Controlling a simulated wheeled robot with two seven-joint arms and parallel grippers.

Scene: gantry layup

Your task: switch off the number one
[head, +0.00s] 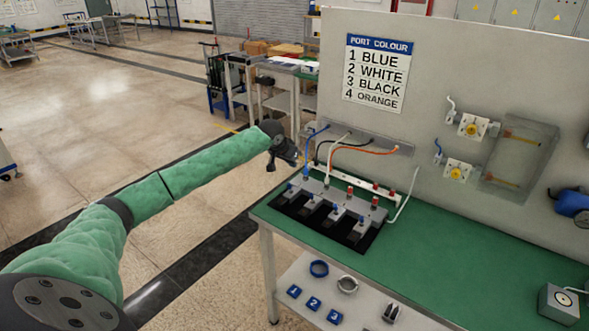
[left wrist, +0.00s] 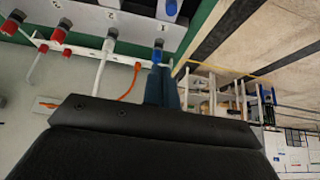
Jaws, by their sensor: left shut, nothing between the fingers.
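A grey manifold (head: 340,203) with several valve stations stands at the left end of the green bench. In the left wrist view, a printed "1" (left wrist: 163,28) marks the station with a blue fitting (left wrist: 158,52); a blue handle (left wrist: 171,8) shows at the top edge. Station "2" (left wrist: 112,16) is beside it, with a white hose (left wrist: 101,68). In the head view a blue hose (head: 307,150) runs to the leftmost station. My left gripper (head: 282,165) is shut and empty, just left of and above that end; its fingers (left wrist: 161,86) appear beside the blue fitting. My right gripper is out of view.
A wall sign (head: 377,74) lists 1 blue, 2 white, 3 black, 4 orange. Red-capped ports (head: 375,202) stand at the manifold's right. Blue number tags (head: 313,303) and rings lie on the lower shelf.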

